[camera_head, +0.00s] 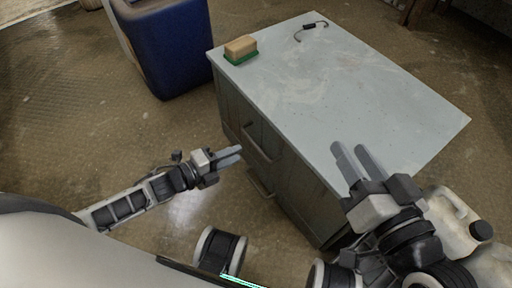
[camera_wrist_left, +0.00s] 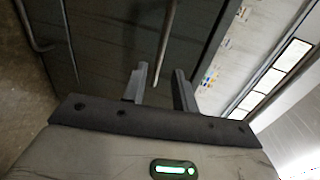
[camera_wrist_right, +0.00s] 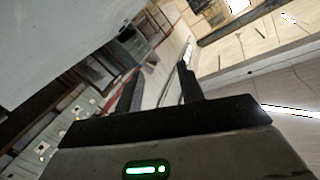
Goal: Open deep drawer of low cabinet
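The low grey cabinet (camera_head: 320,190) has a pale top and dark front drawers that look shut. Its upper bar handle (camera_head: 256,143) and lower bar handle (camera_head: 261,184) are on the front face. My left gripper (camera_head: 240,154) is open in front of the face, close to the upper handle. In the left wrist view, the upper handle (camera_wrist_left: 166,42) shows between and beyond the fingers (camera_wrist_left: 162,78); contact cannot be told. The lower handle (camera_wrist_left: 35,30) is at the left there. My right gripper (camera_head: 349,146) is open and empty, over the near part of the cabinet top.
A sponge (camera_head: 241,46) on a green base and a small dark hooked item (camera_head: 312,28) lie on the cabinet top. A blue bin (camera_head: 172,45) stands behind at the left. A pale jug (camera_head: 448,222) is at the right near my right arm. Floor left of the front is clear.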

